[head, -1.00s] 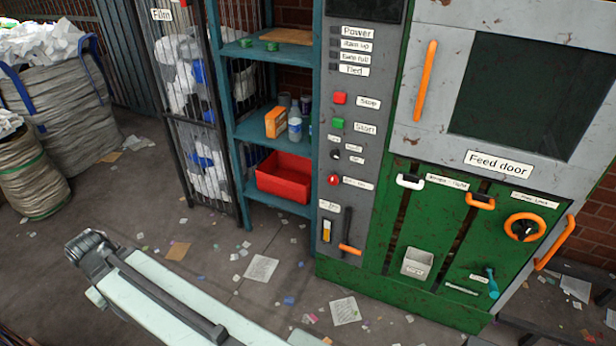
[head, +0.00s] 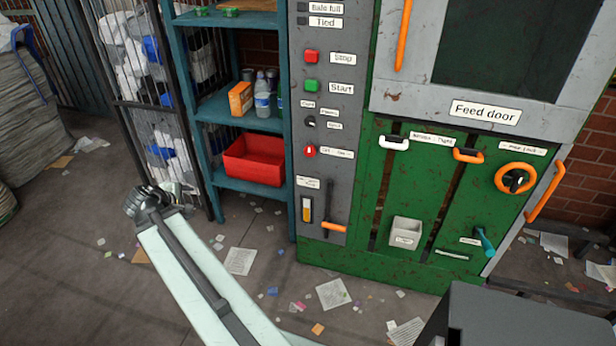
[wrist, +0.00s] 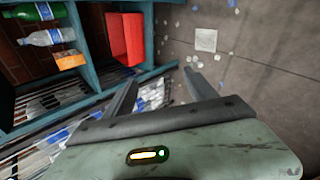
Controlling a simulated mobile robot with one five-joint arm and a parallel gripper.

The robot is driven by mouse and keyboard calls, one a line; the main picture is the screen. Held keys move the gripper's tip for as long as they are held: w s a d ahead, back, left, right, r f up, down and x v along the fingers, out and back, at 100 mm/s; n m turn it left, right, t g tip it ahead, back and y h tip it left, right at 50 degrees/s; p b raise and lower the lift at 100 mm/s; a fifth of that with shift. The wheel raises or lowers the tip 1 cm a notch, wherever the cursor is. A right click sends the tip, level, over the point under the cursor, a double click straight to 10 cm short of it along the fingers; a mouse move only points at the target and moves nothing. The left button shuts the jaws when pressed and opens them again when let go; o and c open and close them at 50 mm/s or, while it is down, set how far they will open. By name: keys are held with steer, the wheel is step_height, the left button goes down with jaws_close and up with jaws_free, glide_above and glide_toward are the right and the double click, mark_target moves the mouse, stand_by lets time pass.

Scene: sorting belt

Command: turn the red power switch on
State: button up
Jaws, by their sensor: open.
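The red power switch (head: 310,151) is a small round red knob on the machine's grey control panel (head: 332,115) in the head view. A label with small text, seeming to read "Off" and "On", sits to its right. The knob has a pale mark, too small to read as a setting. My gripper (wrist: 163,82) shows in the wrist view with its two fingers apart and nothing between them. It is away from the panel, facing the shelf and floor. The switch is not in the wrist view.
An orange-handled lever (head: 334,227) is below. A blue shelf (head: 224,107) with a red bin (head: 253,160) stands left of the panel. Papers litter the open floor (head: 240,300).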

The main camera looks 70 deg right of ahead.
steer(key=s+d+f+n+g+h+b, duration=0.1)
steer(key=s+d+f+n+h+b, duration=0.2)
steer(key=s+d, duration=0.5)
steer(key=s+d+n+h+b, duration=0.2)
steer(key=s+d+b, duration=0.25)
steer(key=d, duration=0.75)
steer(key=n+h+b, duration=0.4)
steer(key=n+b, duration=0.3)
steer(key=n, duration=0.3)
glide_toward(309, 153)
steer(key=d, duration=0.1)
steer(key=shift+m, duration=0.3)
steer(key=d, duration=0.7)
steer(key=shift+w+d, duration=0.2)
steer(key=shift+w, duration=0.15)
steer(key=c, duration=1.4)
